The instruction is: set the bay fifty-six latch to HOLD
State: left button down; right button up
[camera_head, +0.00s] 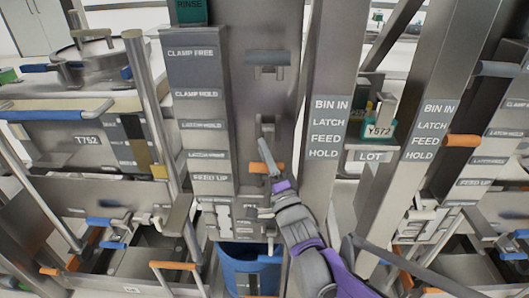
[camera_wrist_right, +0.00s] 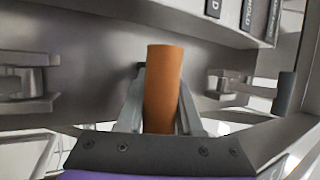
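An orange latch handle (camera_head: 258,168) sits on the grey column in the middle of the head view, beside a label strip (camera_head: 208,155) reading CLAMP FREE, CLAMP HOLD, two blurred LATCH lines and FEED UP. The handle is level with the stretch between the lower LATCH line and FEED UP. My right gripper (camera_head: 269,170) reaches it from below. In the right wrist view the orange handle (camera_wrist_right: 164,90) stands between the two fingers of the gripper (camera_wrist_right: 163,105), which appear to press on both its sides. No bay number fifty-six is readable. My left gripper does not show.
A blue bin (camera_head: 245,268) stands below the handle. A post with a BIN IN, LATCH, FEED, HOLD sign (camera_head: 327,128) rises just right. Another orange handle (camera_head: 462,141) is farther right. A vessel marked T762 (camera_head: 87,138) stands left.

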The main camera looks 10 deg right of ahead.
grip_shut()
dwell(1.0)
